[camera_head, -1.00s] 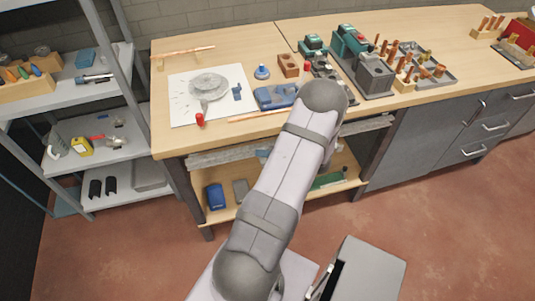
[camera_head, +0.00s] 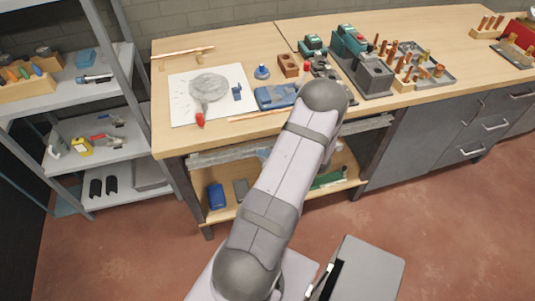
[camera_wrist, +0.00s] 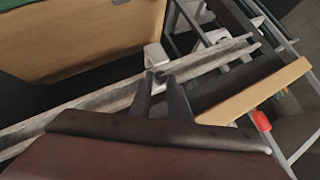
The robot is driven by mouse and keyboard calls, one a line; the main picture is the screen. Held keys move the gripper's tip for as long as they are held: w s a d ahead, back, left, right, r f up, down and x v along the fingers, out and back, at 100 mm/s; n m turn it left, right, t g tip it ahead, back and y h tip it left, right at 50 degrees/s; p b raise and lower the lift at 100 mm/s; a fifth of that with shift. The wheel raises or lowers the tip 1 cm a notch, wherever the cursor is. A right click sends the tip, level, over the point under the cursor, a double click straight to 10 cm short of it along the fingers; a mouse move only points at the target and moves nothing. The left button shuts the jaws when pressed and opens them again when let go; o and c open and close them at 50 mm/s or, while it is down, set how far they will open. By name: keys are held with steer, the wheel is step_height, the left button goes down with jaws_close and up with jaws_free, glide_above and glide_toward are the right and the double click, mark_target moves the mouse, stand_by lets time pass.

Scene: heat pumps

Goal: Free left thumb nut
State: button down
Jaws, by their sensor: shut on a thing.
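In the wrist view, the two dark fingers of my gripper (camera_wrist: 161,80) reach up to a long grey rail (camera_wrist: 92,104). They are close together and shut on a small dark piece at the rail, which looks like the thumb nut (camera_wrist: 159,74); its shape is mostly hidden between the fingertips. A white block (camera_wrist: 155,55) sits just beyond the fingertips. In the head view, the grey rail (camera_head: 222,155) runs under the front edge of the bench top. My arm hides the gripper and the nut there.
The wooden bench (camera_head: 235,60) carries a white sheet with a grey disc (camera_head: 208,87), a blue tool (camera_head: 276,96) and several copper parts. A lower shelf (camera_head: 226,212) holds a blue item (camera_head: 216,196). A grey shelf rack (camera_head: 100,95) stands at left.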

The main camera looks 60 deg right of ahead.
steer(key=shift+g, duration=0.3)
steer(key=shift+w+n+g+h, duration=0.1)
steer(key=shift+n+g+h, duration=0.2)
steer(key=shift+h, duration=0.1)
steer(key=shift+a+f, duration=0.1)
steer(key=shift+n+g+h+b, duration=0.3)
steer(key=shift+g+b, duration=0.1)
steer(key=shift+w+a+n+g+h+b, duration=0.2)
steer(key=shift+n+g+h+b, duration=0.25)
steer(key=shift+b, duration=0.7)
steer(key=shift+w+a+n+g+h+b, duration=0.1)
steer(key=shift+n+g+h+b, duration=0.35)
steer(key=shift+b, duration=1.55)
steer(key=shift+w+a+n+g+h+b, duration=0.1)
steer(key=shift+g+h+b, duration=0.45)
steer(key=shift+b, duration=1.4)
steer(key=shift+w+a+n+g+h+b, duration=0.15)
steer(key=shift+n+g+h+b, duration=0.45)
steer(key=shift+b, duration=3.75)
